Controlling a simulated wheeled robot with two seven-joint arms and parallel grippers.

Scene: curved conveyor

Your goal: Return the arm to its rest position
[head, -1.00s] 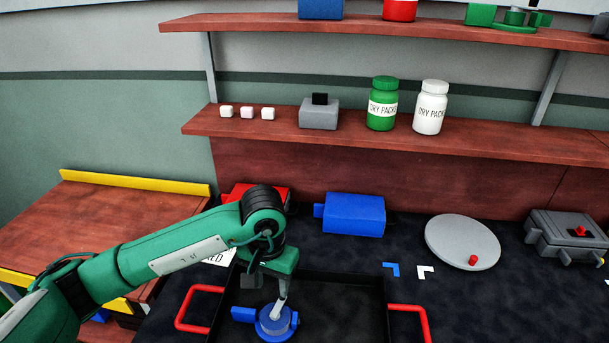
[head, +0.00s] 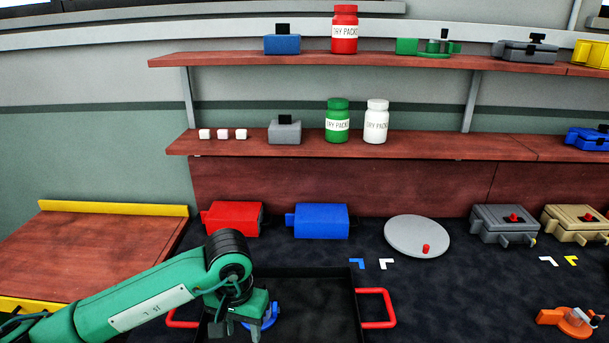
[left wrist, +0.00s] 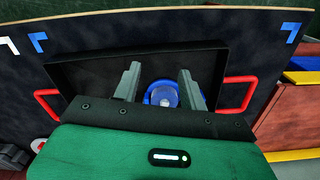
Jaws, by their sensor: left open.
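My left arm (head: 150,301) is green and reaches in from the left in the head view. Its gripper (head: 238,335) points down over the black tray with red handles (head: 345,285). In the left wrist view the two grey fingers (left wrist: 160,85) are apart with nothing held between them. A round blue part with a pale centre (left wrist: 163,94) lies in the tray beyond the fingers. In the head view this blue part (head: 268,316) is mostly hidden behind the gripper. My right gripper is not in view.
Red (head: 233,218) and blue (head: 321,221) boxes, a grey disc (head: 417,236) and a grey fixture (head: 503,224) stand behind the tray. An orange part (head: 570,320) lies at the right. Shelves with bottles (head: 337,120) are above. The dark mat right of the tray is largely clear.

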